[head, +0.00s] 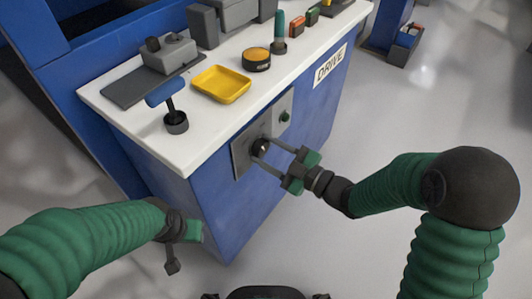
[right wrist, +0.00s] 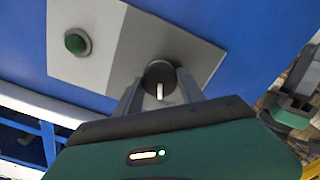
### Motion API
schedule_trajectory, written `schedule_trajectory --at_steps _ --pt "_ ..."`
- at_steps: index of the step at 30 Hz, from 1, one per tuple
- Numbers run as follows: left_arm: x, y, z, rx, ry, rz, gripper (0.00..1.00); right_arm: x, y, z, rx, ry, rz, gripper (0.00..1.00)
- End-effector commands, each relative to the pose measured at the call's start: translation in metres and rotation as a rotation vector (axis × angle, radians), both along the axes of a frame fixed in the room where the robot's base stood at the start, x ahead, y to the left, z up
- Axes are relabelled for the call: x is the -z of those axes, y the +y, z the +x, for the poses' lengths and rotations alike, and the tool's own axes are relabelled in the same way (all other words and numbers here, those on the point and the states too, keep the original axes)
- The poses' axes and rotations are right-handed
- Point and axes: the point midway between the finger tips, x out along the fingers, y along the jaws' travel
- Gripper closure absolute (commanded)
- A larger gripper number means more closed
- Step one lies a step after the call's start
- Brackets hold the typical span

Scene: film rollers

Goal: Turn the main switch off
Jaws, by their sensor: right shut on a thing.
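The main switch is a round black knob (head: 259,146) on a grey plate (head: 241,158) on the blue front of the DRIVE cabinet. In the right wrist view the knob (right wrist: 158,75) shows a white pointer mark that stands nearly upright in the picture. My right gripper (head: 263,150) reaches in from the right, with one finger on each side of the knob, and is shut on it. My left gripper (head: 183,250) hangs low at the cabinet's left corner, away from the switch; its fingers do not show clearly.
A green button (head: 284,116) sits on the plate beside the knob. The white cabinet top (head: 205,133) holds a yellow tray (head: 222,84), a blue-handled lever (head: 168,98), a black-and-yellow roll (head: 256,60) and grey blocks.

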Motion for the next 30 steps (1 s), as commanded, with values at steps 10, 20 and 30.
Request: schedule_trajectory --at_steps 10,20,30 --pt "0.0121 0.0000 -0.0001 0.000 0.000 0.000 0.64 0.0041 -0.0008 -0.0013 0.000 -0.134 -0.106 0.94" --pt "0.0139 0.0000 -0.0001 0.000 0.000 0.000 0.64 0.0038 -0.0002 -0.0020 -0.003 -0.168 -0.133 0.94" --pt "0.0139 0.0000 -0.0001 0.000 0.000 0.000 0.64 0.0045 0.0004 -0.0026 -0.004 -0.167 -0.133 0.47"
